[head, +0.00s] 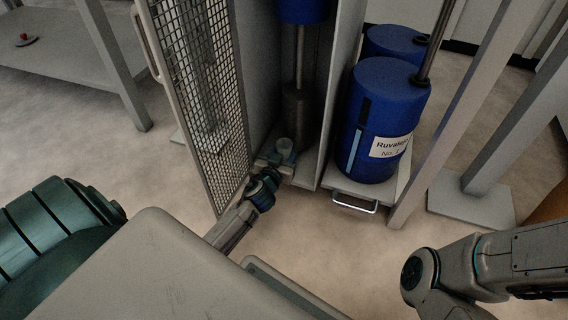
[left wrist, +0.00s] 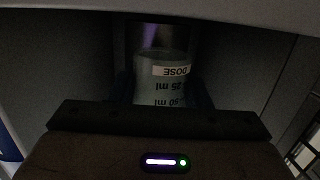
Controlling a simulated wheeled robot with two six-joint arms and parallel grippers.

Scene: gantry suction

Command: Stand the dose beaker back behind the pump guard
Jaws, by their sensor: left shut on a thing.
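The dose beaker (head: 284,146) is a small, pale translucent cup at the opening of the pump housing. In the left wrist view the beaker (left wrist: 172,84) shows its DOSE label and ml marks upside down. My left gripper (head: 280,161) is shut on the beaker, low in the front of the housing. The pump guard (head: 207,75) is a mesh door with a pale frame and a handle, swung open to the left of my left arm. Whether the beaker touches the housing floor is hard to tell. My right gripper is not in view; only my right arm shows.
Inside the housing, a grey pump cylinder (head: 298,107) with a blue top (head: 303,10) stands behind the beaker. The housing's right wall (head: 342,80) is close to my gripper. Blue drums (head: 376,125) stand on a tray (head: 352,190) to the right. Bare floor lies in front.

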